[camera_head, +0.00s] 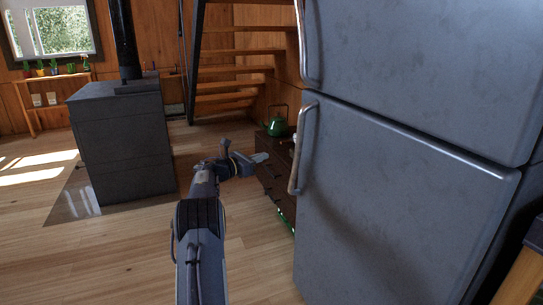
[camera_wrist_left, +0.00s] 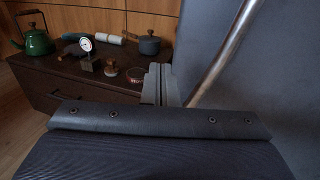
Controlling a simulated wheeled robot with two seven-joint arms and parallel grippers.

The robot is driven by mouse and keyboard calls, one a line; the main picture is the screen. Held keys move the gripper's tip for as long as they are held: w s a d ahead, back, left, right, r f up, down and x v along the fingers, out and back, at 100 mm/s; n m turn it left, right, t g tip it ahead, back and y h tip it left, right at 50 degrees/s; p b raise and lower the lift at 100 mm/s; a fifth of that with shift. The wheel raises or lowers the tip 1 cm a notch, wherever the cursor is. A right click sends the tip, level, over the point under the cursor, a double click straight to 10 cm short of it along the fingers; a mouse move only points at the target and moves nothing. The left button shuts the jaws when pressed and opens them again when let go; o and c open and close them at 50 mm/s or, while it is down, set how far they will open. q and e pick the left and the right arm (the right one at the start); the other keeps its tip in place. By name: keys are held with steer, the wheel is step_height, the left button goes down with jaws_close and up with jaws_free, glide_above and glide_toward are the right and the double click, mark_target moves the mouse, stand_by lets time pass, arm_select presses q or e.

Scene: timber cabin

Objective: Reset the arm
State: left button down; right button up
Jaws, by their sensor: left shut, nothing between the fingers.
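My left arm reaches forward from the bottom of the head view. Its gripper (camera_head: 259,158) is beside the left edge of the grey fridge (camera_head: 410,190), in front of a low dark cabinet. The gripper is shut with nothing between the fingers. In the left wrist view the fingers (camera_wrist_left: 157,84) show close together beside the fridge's curved metal handle (camera_wrist_left: 222,50). I cannot tell whether they touch it. My right gripper is in neither view.
A green kettle (camera_head: 277,126) stands on the dark cabinet (camera_wrist_left: 60,85), with a small pot (camera_wrist_left: 149,44) and other kitchen items. A black stove (camera_head: 122,140) stands at the left, and wooden stairs (camera_head: 232,75) rise behind. The wooden floor (camera_head: 120,255) at the left is clear.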

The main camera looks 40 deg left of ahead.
arm_select(q)
steer(key=shift+s+a, duration=0.35)
steer(key=shift+s, duration=0.4)
steer(key=s+d+r+n+g+y, duration=0.1)
steer(key=s+d+r+n+y, duration=0.35)
steer(key=n, duration=0.75)
steer(key=s+d+r+n+y, duration=0.1)
steer(key=d+r+n+y, duration=0.1)
steer(key=r+n+y, duration=0.65)
steer(key=s+d+f+n+g+h, duration=0.45)
steer(key=s+d+f+n, duration=0.2)
steer(key=s+d, duration=0.5)
steer(key=s+d+f+n+g+h, duration=0.3)
steer(key=s+d+f+n+h, duration=0.45)
steer(key=d, duration=0.75)
steer(key=s+d+f+n+g+h, duration=0.25)
steer(key=s+d+f+n, duration=0.35)
steer(key=s+d, duration=0.6)
step_height(320, 180, up, 31)
steer(key=d+m+g+p, duration=0.1)
steer(key=p, duration=3.1)
steer(key=shift+w+d, duration=0.15)
steer(key=shift+d, duration=0.2)
